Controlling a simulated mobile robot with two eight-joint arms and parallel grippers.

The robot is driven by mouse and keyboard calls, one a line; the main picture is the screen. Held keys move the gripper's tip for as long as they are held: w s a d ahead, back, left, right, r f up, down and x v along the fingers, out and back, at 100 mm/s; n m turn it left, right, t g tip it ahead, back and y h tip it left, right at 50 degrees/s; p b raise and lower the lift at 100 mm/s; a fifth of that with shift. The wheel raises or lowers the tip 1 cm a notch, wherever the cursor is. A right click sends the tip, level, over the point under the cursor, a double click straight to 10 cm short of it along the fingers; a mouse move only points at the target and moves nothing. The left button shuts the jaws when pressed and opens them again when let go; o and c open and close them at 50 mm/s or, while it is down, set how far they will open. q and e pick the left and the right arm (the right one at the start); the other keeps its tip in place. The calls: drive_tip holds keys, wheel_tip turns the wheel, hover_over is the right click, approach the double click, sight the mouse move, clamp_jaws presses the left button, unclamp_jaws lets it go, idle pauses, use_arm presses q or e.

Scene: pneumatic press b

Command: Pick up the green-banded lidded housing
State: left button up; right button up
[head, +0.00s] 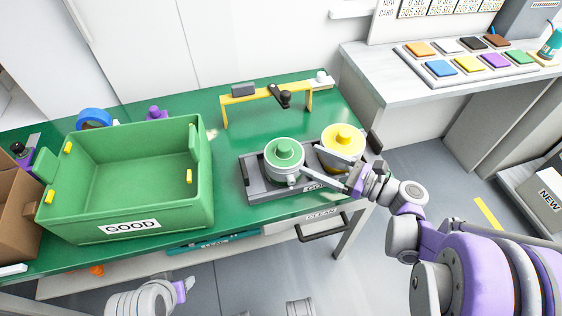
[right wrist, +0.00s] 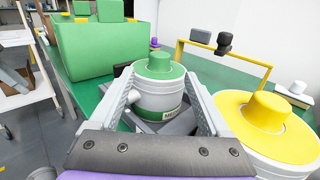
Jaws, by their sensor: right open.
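The green-banded housing (head: 284,170) is a pale grey cylinder with a green knobbed lid, upright in the left place of a dark grey tray (head: 262,191). In the right wrist view the housing (right wrist: 160,98) shows a side port and a green band with partly hidden lettering. My right gripper (head: 313,163) is open, with one finger on each side of the housing in its wrist view; I cannot tell whether either touches it. A yellow-lidded housing (head: 343,138) stands beside it to the right. Of my left arm only a part shows at the bottom edge.
A green bin (head: 130,205) marked GOOD stands on the green bench to the left. A yellow frame (head: 265,90) with a dark knob stands behind the tray. Blue tape (head: 94,118) and a brown box (head: 17,205) lie further left. Bench is clear between bin and tray.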

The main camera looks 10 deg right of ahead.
sight(291, 150)
drive_tip(key=x, duration=0.7)
drive_tip(key=shift+w+a, duration=0.25)
drive_tip(key=shift+a, duration=0.05)
clamp_jaws()
drive_tip(key=shift+r, duration=0.1)
idle(1.0)
